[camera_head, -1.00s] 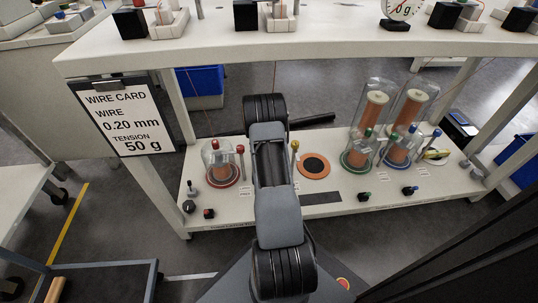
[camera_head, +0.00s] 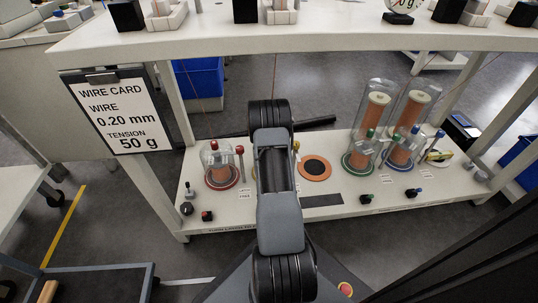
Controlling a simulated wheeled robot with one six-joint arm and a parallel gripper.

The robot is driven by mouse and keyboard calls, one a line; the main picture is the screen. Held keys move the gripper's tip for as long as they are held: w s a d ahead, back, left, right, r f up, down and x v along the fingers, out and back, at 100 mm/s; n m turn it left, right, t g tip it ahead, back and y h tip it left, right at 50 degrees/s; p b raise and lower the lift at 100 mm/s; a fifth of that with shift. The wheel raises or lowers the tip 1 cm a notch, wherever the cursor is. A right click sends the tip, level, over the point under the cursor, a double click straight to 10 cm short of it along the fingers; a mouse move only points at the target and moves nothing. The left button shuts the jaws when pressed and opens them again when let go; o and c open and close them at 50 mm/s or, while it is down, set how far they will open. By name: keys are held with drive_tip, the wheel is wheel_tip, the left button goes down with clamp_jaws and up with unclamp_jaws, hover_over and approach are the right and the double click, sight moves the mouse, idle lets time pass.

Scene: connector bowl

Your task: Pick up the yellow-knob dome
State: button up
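No whole yellow-knob dome shows in the head view. A small yellow piece (camera_head: 296,146) peeks out just right of my arm, and a thin yellowish edge shows at the arm's left side; whether they belong to the dome I cannot tell. My dark grey arm stands in front of that part of the lower shelf and hides it. My gripper is not in view, so its hold cannot be seen.
The lower white shelf (camera_head: 230,222) carries a red-knob dome (camera_head: 218,158) to the left, an orange disc (camera_head: 314,168) right of my arm, and tall clear tubes (camera_head: 412,105) farther right. A wire card (camera_head: 118,115) hangs at left.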

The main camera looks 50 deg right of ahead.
clamp_jaws()
drive_tip(key=shift+r, duration=0.15)
idle(0.4)
